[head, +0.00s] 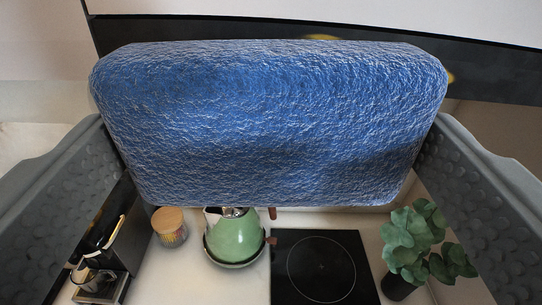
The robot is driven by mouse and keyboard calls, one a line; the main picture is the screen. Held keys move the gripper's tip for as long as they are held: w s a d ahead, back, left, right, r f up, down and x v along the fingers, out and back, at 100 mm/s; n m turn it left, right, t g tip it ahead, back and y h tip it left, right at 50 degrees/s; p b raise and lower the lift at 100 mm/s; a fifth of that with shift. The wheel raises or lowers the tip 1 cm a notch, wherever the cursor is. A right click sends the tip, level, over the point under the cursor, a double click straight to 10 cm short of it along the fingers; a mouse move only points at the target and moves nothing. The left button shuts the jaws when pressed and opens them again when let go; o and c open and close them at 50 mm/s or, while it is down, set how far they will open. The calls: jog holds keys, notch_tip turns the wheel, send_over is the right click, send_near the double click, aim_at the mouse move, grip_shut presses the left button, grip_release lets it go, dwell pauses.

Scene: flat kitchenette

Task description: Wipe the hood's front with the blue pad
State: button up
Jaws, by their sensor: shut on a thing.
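The blue pad (268,125) is a rough-textured block that fills the upper middle of the head view. My gripper (268,135) is shut on the blue pad, with one grey finger at its left end and one at its right end. The hood's front (490,72) shows as a dark band behind and above the pad, with small yellowish marks partly hidden by the pad. I cannot tell whether the pad touches the hood.
Below lies a pale counter (190,275) with a black cooktop (320,268), a green kettle (234,236), a wooden-lidded jar (170,227), a coffee machine (108,262) at the left and a potted plant (420,245) at the right.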

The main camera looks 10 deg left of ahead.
jog(key=shift+x, duration=2.9)
jog(key=shift+x, duration=0.95)
jog(key=shift+f, duration=0.1)
jog(key=w+d, duration=0.3)
jog(key=d, duration=0.7)
jog(key=shift+d, duration=0.2)
jog(key=shift+w+d+f, duration=0.1)
jog(key=shift+w+d, duration=0.2)
jog(key=shift+d, duration=0.6)
jog(key=shift+w+d, duration=0.3)
jog(key=shift+d, duration=0.6)
jog(key=shift+s+a, duration=0.55)
jog(key=shift+a, duration=1.2)
jog(key=shift+s+a, duration=0.5)
jog(key=shift+a, duration=1.25)
jog(key=shift+s+a, duration=0.55)
jog(key=shift+a, duration=1.25)
